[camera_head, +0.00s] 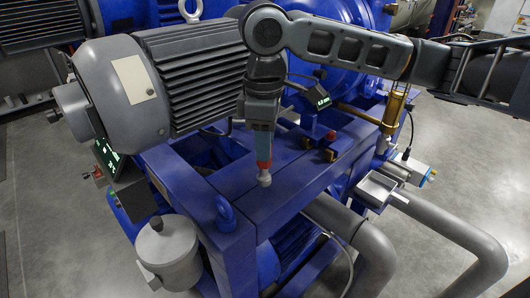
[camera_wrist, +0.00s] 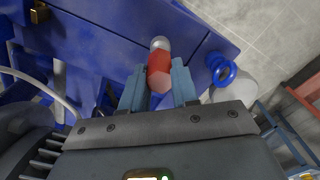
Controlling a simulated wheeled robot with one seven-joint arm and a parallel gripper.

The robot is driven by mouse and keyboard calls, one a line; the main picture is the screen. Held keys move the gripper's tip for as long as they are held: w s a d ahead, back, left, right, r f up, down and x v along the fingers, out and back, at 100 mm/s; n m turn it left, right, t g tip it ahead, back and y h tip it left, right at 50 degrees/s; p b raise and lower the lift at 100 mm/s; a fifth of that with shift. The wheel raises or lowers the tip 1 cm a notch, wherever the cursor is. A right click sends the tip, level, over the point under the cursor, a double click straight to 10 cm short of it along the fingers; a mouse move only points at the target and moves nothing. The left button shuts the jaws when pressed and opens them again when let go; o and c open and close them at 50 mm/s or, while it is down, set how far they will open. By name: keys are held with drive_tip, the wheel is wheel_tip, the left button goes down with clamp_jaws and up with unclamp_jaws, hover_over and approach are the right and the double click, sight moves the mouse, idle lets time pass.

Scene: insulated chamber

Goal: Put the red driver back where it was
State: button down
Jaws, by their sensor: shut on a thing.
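The red driver (camera_head: 264,165) is held in my gripper (camera_head: 263,155), pointing down with its grey end lowest. That end is over the blue frame's top beam (camera_head: 285,185); I cannot tell whether it touches or hangs just above. In the wrist view, the red driver (camera_wrist: 160,72) lies between the two blue-grey fingers of my gripper (camera_wrist: 158,88), with its rounded grey end beyond the fingertips. The upper part of the driver is hidden by the fingers.
A large grey motor (camera_head: 180,75) stands left of my arm. A blue lifting eye (camera_head: 225,213) rises at the frame's near corner. A small red-topped brass fitting (camera_head: 330,143) is on the frame to the right.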

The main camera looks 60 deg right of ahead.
drive_tip(key=shift+f, duration=1.55)
drive_tip(key=shift+f, duration=0.1)
drive_tip(key=c, duration=0.8)
unclamp_jaws()
drive_tip(key=shift+c, duration=0.2)
wheel_tip(320, 180, up, 12)
drive_tip(key=shift+r, duration=0.15)
